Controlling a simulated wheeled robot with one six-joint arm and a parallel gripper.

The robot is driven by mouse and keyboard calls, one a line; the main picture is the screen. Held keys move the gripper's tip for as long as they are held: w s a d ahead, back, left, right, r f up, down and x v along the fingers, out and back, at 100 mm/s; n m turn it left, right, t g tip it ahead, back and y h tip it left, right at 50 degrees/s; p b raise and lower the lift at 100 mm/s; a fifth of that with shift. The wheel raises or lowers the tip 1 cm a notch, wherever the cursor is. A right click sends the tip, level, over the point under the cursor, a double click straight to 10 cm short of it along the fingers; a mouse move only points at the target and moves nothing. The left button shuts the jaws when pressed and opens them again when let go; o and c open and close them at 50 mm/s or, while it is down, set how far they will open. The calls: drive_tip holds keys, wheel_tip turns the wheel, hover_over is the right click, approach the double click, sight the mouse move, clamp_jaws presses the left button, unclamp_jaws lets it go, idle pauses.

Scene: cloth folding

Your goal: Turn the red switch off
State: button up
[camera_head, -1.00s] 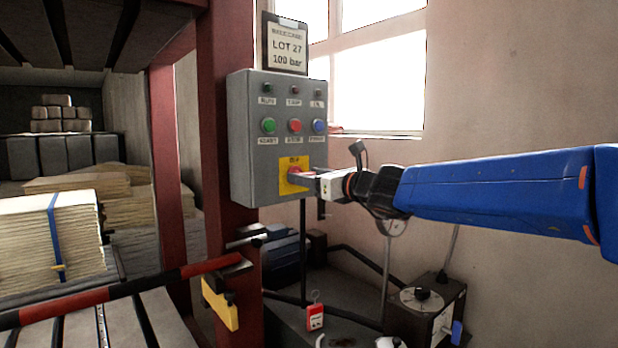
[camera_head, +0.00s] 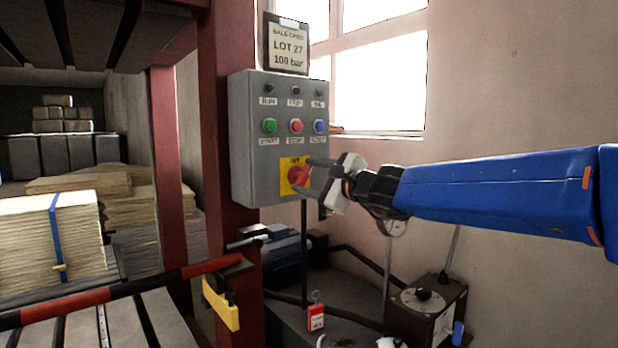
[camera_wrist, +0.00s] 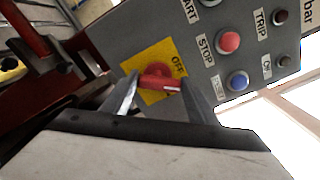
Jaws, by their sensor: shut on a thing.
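The red switch (camera_head: 299,175) is a rotary handle on a yellow plate (camera_head: 287,187) low on the front of the grey control box (camera_head: 243,140). In the wrist view the red handle (camera_wrist: 158,82) lies between my two fingers, with the plate's "OFF" mark (camera_wrist: 178,65) beside it. My gripper (camera_head: 312,172) reaches in from the right and is shut on the red switch. In the wrist view my gripper (camera_wrist: 155,93) shows a finger on each side of the handle. Part of the plate is hidden behind the gripper in the head view.
Green, red (camera_head: 296,125) and blue buttons sit above the switch, with small lamps over them. A red post (camera_head: 222,120) is just left. A red and black bar (camera_head: 130,290) crosses at lower left.

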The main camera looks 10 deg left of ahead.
drive_tip(key=n, duration=0.3)
drive_tip(key=shift+s+f+n, duration=0.1)
drive_tip(key=shift+n, duration=0.2)
drive_tip(key=shift+a+n, duration=0.1)
drive_tip(key=shift+n, duration=1.7)
drive_tip(key=shift+f, duration=0.1)
drive_tip(key=o, duration=1)
drive_tip(key=shift+o, duration=0.2)
drive_tip(key=v, duration=1.7)
drive_tip(key=shift+s, duration=0.2)
